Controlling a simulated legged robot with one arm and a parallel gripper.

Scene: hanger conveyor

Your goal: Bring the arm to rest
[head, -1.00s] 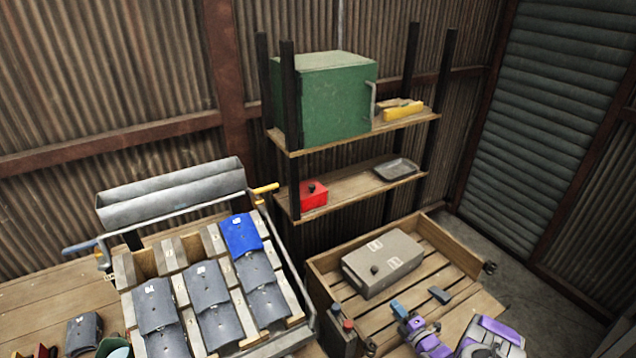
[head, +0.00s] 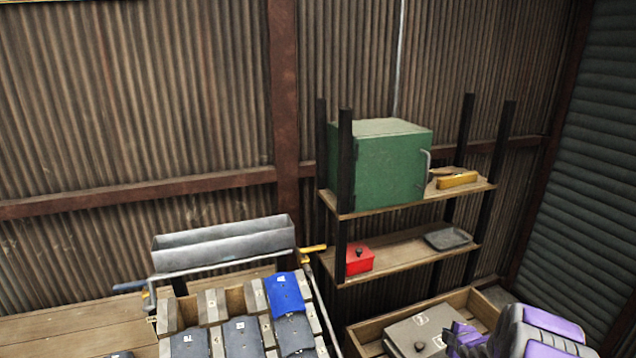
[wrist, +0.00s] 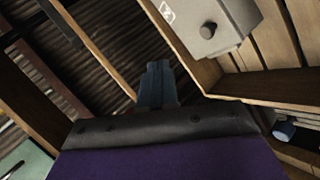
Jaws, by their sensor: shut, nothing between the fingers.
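My gripper (wrist: 158,72) shows in the wrist view with its blue-grey fingers together and nothing between them. In that view it is beside the edge of a wooden crate (wrist: 207,80) and apart from the grey box (wrist: 212,25) inside it. In the head view my purple arm is at the lower right, in front of the crate (head: 372,328).
A rack with grey plates and one blue plate (head: 286,292) stands left of the crate. A shelf (head: 400,259) behind holds a green cabinet (head: 381,165), a red box (head: 358,262), a yellow object (head: 457,179) and a grey tray (head: 448,239).

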